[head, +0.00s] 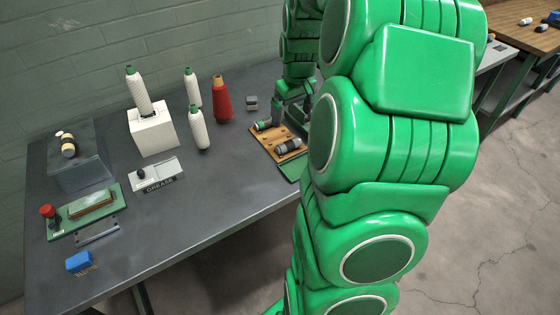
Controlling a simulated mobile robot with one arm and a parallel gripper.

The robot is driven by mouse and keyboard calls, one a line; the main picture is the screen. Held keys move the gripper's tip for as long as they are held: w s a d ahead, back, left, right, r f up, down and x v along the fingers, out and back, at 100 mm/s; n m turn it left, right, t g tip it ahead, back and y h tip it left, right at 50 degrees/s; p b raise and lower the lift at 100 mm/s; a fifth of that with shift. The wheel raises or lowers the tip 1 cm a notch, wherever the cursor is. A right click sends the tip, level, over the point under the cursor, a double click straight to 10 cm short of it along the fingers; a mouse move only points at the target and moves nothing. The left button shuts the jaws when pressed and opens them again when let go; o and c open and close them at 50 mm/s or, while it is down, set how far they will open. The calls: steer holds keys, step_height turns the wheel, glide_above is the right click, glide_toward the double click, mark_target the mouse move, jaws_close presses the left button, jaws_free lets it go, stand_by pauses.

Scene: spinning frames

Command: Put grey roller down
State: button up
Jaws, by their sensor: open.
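A wooden board (272,143) lies at the right part of the grey table. A grey roller with dark bands (287,147) lies on the board's near side. A second, darker roller with a grey part (263,125) lies near the board's far left edge. Which of the two the task means is not certain. My gripper (288,122) is low at the board's far side, behind the nearer roller. It is open, and I see nothing clearly held in it. My green arm hides the board's right side and part of the gripper.
White cones (197,130) and a red cone (221,103) stand left of the board. A white block (152,131) bears another cone. A small grey block (251,104) lies behind the board. A grease tray (155,173) and a green plate (92,208) lie further left.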

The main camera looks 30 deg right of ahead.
steer(key=s+a+r, duration=0.3)
steer(key=s+a, duration=0.2)
steer(key=a, duration=0.5)
steer(key=s+a+r+g, duration=0.1)
steer(key=s+a, duration=0.6)
steer(key=s, duration=0.5)
steer(key=s+a+g, duration=0.2)
steer(key=s+a, duration=0.6)
steer(key=s, duration=0.4)
steer(key=shift+r, duration=0.4)
